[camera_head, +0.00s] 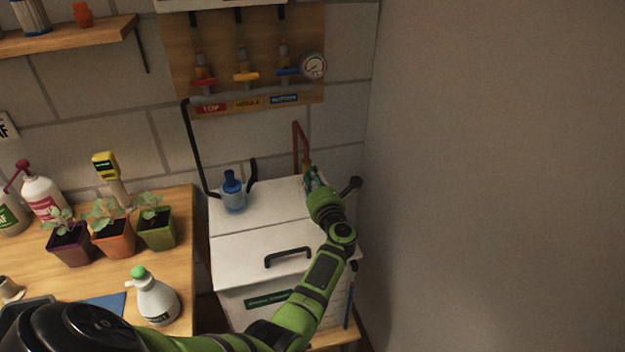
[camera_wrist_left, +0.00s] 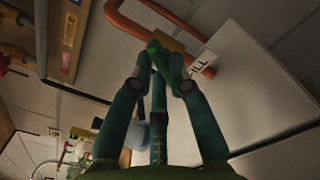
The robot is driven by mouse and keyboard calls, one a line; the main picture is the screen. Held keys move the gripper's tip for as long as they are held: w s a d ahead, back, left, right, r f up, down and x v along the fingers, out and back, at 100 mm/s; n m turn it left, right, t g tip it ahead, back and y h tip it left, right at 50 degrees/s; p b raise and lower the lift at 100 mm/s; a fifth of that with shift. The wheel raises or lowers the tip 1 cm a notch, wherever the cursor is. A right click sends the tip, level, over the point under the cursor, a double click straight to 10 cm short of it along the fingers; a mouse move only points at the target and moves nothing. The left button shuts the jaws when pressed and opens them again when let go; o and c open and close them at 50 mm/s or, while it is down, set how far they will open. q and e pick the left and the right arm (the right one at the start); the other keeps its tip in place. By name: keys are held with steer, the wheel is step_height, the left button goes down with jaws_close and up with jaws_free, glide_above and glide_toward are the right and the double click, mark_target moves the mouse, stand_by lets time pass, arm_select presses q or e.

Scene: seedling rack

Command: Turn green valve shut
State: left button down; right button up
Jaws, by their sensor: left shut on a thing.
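The green valve handle (camera_wrist_left: 155,48) sits on a copper-coloured pipe (camera_wrist_left: 130,22) beside a white label reading "FILL" (camera_wrist_left: 202,68) in the left wrist view. My left gripper (camera_wrist_left: 160,68) is shut on the green handle, its fingers closing around it from below in that view. In the head view my left gripper (camera_head: 311,180) is at the back right of the white tank, at the foot of the copper pipe (camera_head: 296,140). The fingers largely hide the valve there. My right gripper is not in view.
Potted seedlings (camera_head: 112,238) and a spray bottle (camera_head: 153,300) stand left. A bare wall closes the right.

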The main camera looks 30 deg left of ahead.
arm_select(q)
steer(key=m+p, duration=0.1)
steer(key=m, duration=0.5)
steer(key=shift+w+d, duration=0.15)
steer(key=m, duration=0.3)
steer(key=m+p, duration=0.1)
steer(key=m, duration=0.1)
steer(key=shift+w+d+f+m, duration=0.1)
steer(key=shift+f+m, duration=0.1)
steer(key=shift+m, duration=0.2)
steer(key=c, duration=1.2)
jaws_free()
